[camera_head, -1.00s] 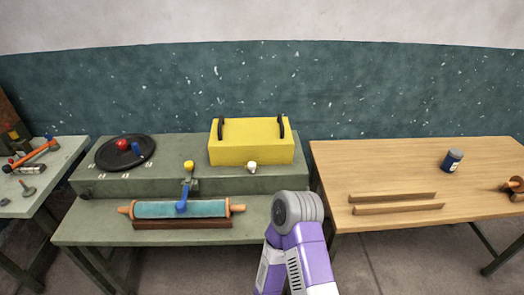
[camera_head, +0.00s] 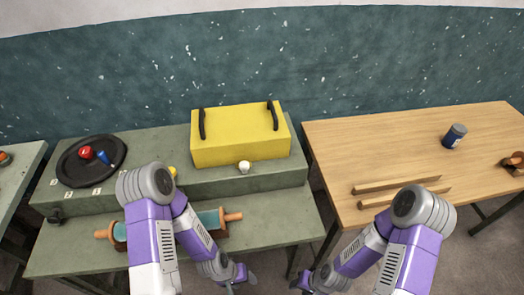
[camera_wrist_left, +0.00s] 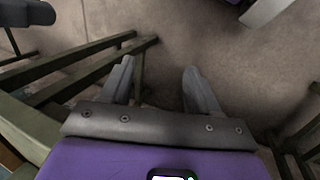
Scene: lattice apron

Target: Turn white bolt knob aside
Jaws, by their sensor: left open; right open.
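The white bolt knob (camera_head: 244,166) sits at the front of the yellow box (camera_head: 238,150), on the raised part of the green bench. My left gripper (camera_head: 243,283) is low at the bottom of the head view, in front of the bench and well below the knob. In the left wrist view its two fingers (camera_wrist_left: 159,72) are apart, with only floor between them. My right gripper (camera_head: 301,284) is to its right, open and apart from everything. Neither gripper touches the knob.
The green bench (camera_head: 275,219) carries a black disc (camera_head: 75,165) with red and blue knobs, and a roller (camera_head: 209,219) partly hidden by my left arm. A yellow knob (camera_head: 172,171) shows beside that arm. The wooden table (camera_head: 352,140) holds two sticks and a blue jar (camera_head: 454,136).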

